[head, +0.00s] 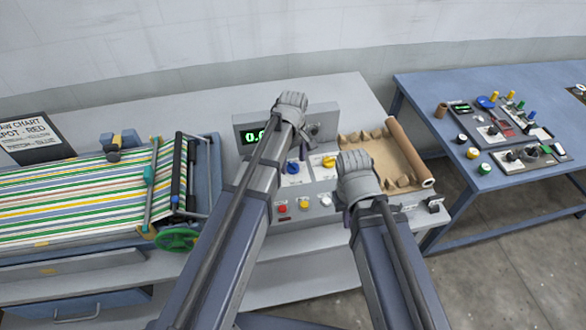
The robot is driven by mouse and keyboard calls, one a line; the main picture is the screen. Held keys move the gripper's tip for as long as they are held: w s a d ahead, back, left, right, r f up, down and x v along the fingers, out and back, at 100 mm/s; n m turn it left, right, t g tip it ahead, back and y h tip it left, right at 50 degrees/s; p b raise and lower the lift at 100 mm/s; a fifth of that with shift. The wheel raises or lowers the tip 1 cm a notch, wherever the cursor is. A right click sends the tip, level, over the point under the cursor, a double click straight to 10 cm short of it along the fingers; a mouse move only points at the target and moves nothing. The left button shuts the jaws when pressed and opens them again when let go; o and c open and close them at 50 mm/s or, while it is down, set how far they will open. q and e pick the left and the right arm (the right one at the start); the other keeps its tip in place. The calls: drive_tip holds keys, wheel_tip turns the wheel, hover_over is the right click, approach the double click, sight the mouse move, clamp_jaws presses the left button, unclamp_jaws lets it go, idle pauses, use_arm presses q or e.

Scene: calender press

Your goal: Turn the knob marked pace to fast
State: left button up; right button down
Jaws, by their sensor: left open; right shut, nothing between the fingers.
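A grey control box (322,115) stands on the bench in the middle. On it are a blue knob (292,168), a yellow knob (329,161) and a dark round knob (314,130). Their markings are too small to read, so I cannot tell which is marked pace. A green-lit display (252,137) is partly hidden by my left arm. My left gripper (291,101) is open, over the upper part of the box. My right gripper (353,162) is shut and empty, just right of the yellow knob. I cannot tell whether either touches the box.
Red (282,208), yellow (304,204) and white (326,200) buttons sit on the box's front. Left is a striped fabric machine (70,205) with a green wheel (178,240). Right of the box are brown sheet and roll (411,152). A blue table (420,92) holds small panels.

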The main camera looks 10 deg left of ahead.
use_arm(q)
drive_tip(key=shift+f, duration=0.45)
use_arm(e)
drive_tip(key=shift+f, duration=0.5)
use_arm(q)
drive_tip(key=shift+c, duration=0.3)
use_arm(e)
drive_tip(key=shift+r, duration=0.1)
use_arm(q)
clamp_jaws()
drive_tip(key=m, duration=0.5)
drive_tip(key=shift+m, duration=0.4)
drive_tip(key=m, duration=0.6)
